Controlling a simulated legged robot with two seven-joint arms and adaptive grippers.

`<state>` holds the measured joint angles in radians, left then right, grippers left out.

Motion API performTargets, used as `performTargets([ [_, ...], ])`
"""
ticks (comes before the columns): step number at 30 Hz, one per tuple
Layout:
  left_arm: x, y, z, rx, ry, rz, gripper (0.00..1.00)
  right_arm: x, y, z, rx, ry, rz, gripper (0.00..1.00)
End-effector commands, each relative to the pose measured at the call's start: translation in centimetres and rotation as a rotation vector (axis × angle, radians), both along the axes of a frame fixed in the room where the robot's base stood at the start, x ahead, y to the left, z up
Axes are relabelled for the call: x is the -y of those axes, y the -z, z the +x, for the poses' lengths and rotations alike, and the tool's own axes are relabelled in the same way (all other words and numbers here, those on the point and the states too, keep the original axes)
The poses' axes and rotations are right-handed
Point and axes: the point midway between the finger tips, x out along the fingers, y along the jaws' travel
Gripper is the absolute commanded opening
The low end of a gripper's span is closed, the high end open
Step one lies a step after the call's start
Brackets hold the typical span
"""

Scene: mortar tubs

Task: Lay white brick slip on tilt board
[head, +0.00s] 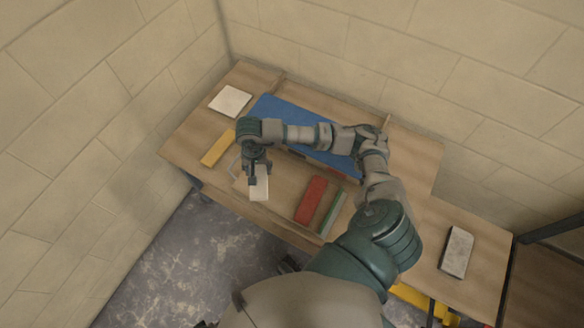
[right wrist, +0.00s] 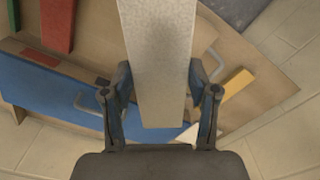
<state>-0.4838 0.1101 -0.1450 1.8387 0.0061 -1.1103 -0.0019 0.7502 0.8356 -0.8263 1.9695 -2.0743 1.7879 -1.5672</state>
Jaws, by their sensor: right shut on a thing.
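My right gripper (head: 257,178) is shut on a pale white-grey brick slip (head: 260,190), held over the front left part of the wooden table. In the right wrist view the slip (right wrist: 158,60) is a long flat slab between the two fingers, reaching away from the palm. The blue tilt board (head: 278,110) lies behind the gripper, partly hidden by my right arm. It also shows in the right wrist view (right wrist: 52,98), to the left of the slip. The slip is apart from the blue surface in the head view. My left gripper is not in view.
A white square tile (head: 230,101) and a yellow bar (head: 217,148) lie at the table's left. A red bar (head: 310,200) and a green bar (head: 333,213) lie right of the gripper. A grey-white slab (head: 456,252) lies far right. Block walls stand behind and left.

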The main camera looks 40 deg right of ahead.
Motion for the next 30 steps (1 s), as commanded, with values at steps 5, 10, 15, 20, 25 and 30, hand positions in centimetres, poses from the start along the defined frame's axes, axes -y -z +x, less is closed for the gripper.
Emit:
performTargets([
  [5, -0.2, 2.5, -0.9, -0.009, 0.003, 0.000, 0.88, 4.1, 1.7, -2.9, -0.002, 0.357, -0.001, 0.05],
  [10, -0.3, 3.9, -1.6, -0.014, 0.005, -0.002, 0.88, 6.2, 2.6, -4.3, 0.000, 0.537, -0.001, 0.05],
  [15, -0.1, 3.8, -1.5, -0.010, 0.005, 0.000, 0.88, 6.8, 3.3, -4.7, 0.001, 0.581, 0.003, 0.05],
  [20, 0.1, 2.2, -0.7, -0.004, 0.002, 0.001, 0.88, 7.0, 4.8, -4.7, -0.002, 0.581, 0.005, 0.05],
  [25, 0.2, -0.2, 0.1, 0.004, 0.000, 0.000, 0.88, 7.0, 6.5, -4.7, -0.002, 0.579, 0.005, 0.05],
  [30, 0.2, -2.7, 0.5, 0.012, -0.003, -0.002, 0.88, 6.9, 8.2, -4.7, -0.002, 0.579, 0.005, 0.05],
])
